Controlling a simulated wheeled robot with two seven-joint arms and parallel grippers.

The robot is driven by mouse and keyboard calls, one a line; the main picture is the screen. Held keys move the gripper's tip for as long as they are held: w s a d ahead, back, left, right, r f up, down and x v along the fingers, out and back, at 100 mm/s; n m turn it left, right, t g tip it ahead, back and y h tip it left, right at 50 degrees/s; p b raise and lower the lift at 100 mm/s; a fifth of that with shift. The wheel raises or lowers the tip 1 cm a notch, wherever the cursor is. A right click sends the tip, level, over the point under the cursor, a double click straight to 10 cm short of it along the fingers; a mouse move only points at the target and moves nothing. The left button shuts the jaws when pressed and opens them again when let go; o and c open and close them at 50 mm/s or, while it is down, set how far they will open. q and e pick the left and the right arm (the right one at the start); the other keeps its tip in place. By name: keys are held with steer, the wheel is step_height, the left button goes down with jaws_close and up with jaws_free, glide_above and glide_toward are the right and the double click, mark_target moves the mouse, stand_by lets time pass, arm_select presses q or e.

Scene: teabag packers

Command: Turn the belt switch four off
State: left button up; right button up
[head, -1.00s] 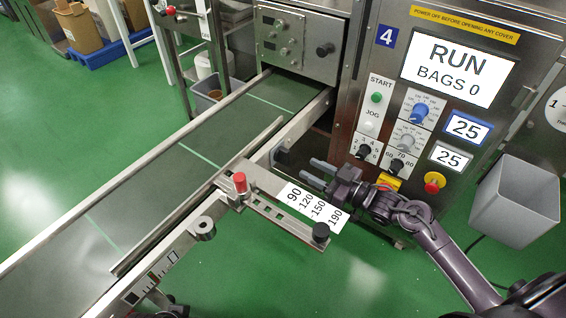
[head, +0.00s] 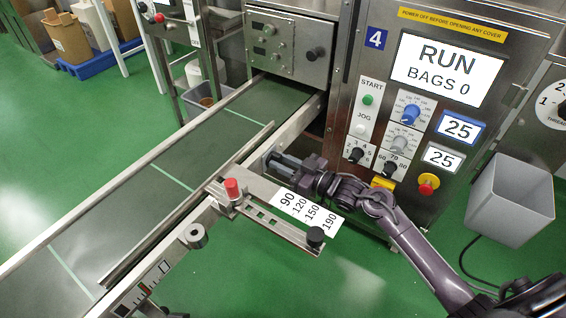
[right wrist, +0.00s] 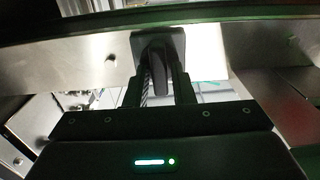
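The belt switch, a dark knob on a dark square plate (right wrist: 178,45), sits on the metal side rail of the conveyor in the right wrist view. In the head view it is mostly hidden behind my right gripper (head: 277,163). The right fingers (right wrist: 159,92) point at the plate, one on each side of the knob, with a gap between them. I cannot tell whether they touch it. The machine panel marked 4 (head: 376,38) has a screen (head: 446,70) reading RUN, BAGS 0. My left gripper is not in view.
The conveyor belt (head: 150,180) runs up to the machine. A guide bracket with a red knob (head: 232,189) and a black knob (head: 316,236) juts out just below my right gripper. A grey bin (head: 510,200) hangs at the right. A red stop button (head: 428,184) is on the panel.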

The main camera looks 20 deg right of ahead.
jaws_close()
steer(key=shift+n, duration=0.4)
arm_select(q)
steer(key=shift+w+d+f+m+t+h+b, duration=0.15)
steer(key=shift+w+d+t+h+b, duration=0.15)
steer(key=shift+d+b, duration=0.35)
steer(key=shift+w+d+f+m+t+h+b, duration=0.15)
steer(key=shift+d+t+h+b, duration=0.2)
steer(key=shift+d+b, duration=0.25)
arm_select(e)
steer(key=shift+s+a+f+n, duration=0.1)
steer(key=shift+n, duration=2.7)
steer(key=shift+s+a+f+n, duration=0.1)
steer(key=shift+n, duration=2.7)
steer(key=shift+a+f+n, duration=0.1)
steer(key=shift+n, duration=2.7)
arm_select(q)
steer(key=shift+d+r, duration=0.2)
arm_select(e)
steer(key=shift+n, duration=0.3)
steer(key=shift+o, duration=1.9)
jaws_free()
steer(key=shift+d, duration=0.1)
